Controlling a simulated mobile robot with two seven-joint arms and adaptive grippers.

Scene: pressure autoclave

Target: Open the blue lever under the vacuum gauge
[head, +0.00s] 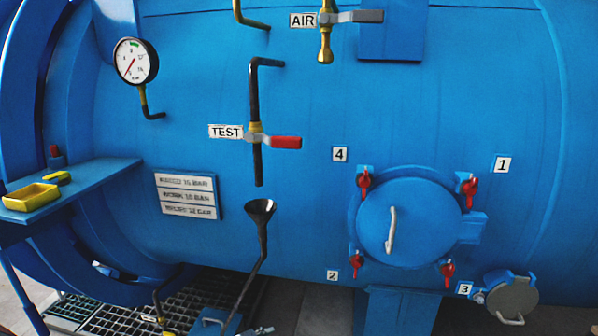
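A round white gauge (135,61) with a red needle and a green mark is at the upper left of the blue vessel. I cannot tell whether it is the vacuum gauge. Under it a short brass and black pipe (146,103) bends into the vessel wall, and no blue lever shows on it. The TEST valve has a red lever (286,142) pointing right. The AIR valve has a grey lever (357,16) pointing right. Neither of my grippers is in view.
A round blue hatch (410,223) with several red clamps is at the right. A black funnel (260,208) stands below the TEST valve. A blue shelf (93,183) with a yellow tray (31,196) juts out left. Floor grating (100,308) lies below.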

